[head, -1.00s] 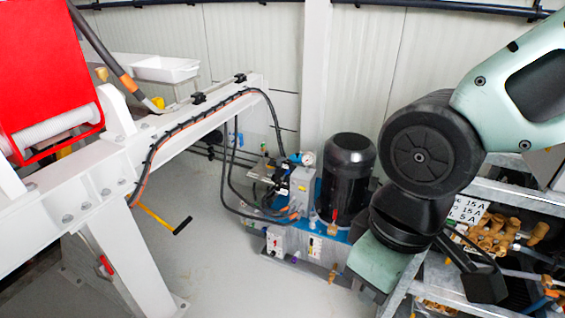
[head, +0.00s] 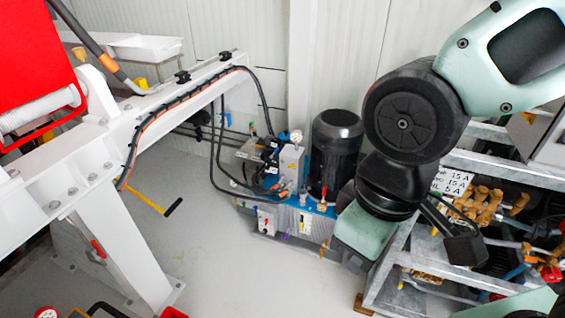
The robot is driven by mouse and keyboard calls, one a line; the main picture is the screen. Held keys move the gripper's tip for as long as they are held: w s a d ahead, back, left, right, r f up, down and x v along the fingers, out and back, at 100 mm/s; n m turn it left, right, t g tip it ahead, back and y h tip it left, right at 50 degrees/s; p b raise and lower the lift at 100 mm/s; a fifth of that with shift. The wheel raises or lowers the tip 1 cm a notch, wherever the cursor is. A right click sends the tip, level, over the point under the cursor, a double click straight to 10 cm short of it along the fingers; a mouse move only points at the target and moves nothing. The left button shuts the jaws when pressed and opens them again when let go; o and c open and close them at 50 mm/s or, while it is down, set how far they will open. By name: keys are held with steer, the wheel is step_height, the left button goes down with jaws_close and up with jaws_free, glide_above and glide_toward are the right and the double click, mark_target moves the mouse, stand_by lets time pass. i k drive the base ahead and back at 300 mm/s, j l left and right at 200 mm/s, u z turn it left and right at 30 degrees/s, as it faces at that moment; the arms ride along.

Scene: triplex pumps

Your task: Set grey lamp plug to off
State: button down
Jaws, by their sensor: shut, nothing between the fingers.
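I cannot pick out a grey lamp plug with certainty in the head view. A small light grey box (head: 268,218) with small controls sits low on the hydraulic unit, left of the black motor (head: 336,150); its markings are too small to read. My arm, pale green and black, fills the upper right and bends down in front of the metal rack. Its lower pale green link (head: 362,236) hangs just right of the hydraulic unit. The gripper fingers do not show.
A white steel frame (head: 75,175) with a sloping beam stands at the left. A metal rack (head: 405,260) with brass fittings (head: 478,204) and a label sign (head: 452,181) is at the right. Grey floor (head: 225,265) is clear between them. Red and black items show at the bottom left edge.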

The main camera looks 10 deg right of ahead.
mark_target(267, 139)
steer(key=i+j, duration=0.2)
steer(key=i, duration=0.25)
steer(key=i+j, duration=0.15)
steer(key=i, duration=0.3)
steer(key=i+j, duration=0.2)
steer(key=i, duration=0.3)
steer(key=i+j, duration=0.15)
steer(key=i, duration=0.3)
steer(key=i+j+u, duration=0.1)
steer(key=i, duration=0.35)
steer(key=j, duration=0.1)
